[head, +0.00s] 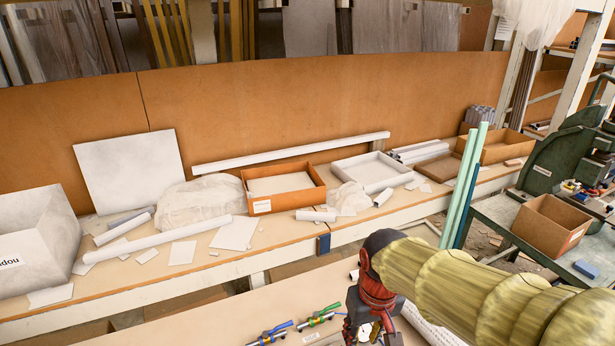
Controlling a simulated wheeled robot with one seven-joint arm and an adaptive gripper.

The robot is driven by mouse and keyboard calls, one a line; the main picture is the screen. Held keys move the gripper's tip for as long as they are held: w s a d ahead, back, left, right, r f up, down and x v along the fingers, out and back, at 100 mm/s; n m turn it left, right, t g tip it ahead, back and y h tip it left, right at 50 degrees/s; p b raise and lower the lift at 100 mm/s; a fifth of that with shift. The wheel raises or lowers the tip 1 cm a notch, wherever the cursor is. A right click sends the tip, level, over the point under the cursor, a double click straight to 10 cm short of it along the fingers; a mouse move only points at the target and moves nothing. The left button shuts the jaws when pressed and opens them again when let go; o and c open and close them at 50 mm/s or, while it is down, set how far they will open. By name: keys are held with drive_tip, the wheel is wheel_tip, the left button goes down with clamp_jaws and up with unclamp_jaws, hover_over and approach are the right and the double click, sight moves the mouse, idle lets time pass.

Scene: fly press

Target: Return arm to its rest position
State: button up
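My arm (465,290), in a wrinkled yellow-olive sleeve, reaches in from the lower right. It bends at a dark joint into a red wrist section. My gripper (370,335) hangs down below that at the bottom edge of the head view, over the near tabletop (230,318). Its fingertips are cut off or too small to read, so I cannot tell whether it is open or shut, or whether it holds anything.
Small tools with blue and green handles (318,317) lie left of my gripper. A long bench (120,275) behind carries boxes, tubes and white scraps. Green poles (465,190) stand behind my arm. A green press (565,150) and a cardboard box (550,225) are at right.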

drive_tip(key=s+d+r+m+t, duration=0.2)
drive_tip(key=s+d+r+t, duration=0.2)
drive_tip(key=s+d+r, duration=0.3)
drive_tip(key=s, duration=0.4)
drive_tip(key=shift+d+r+m+b, duration=0.2)
drive_tip(key=shift+r+m+b, duration=0.1)
drive_tip(key=shift+r, duration=0.05)
idle(1.5)
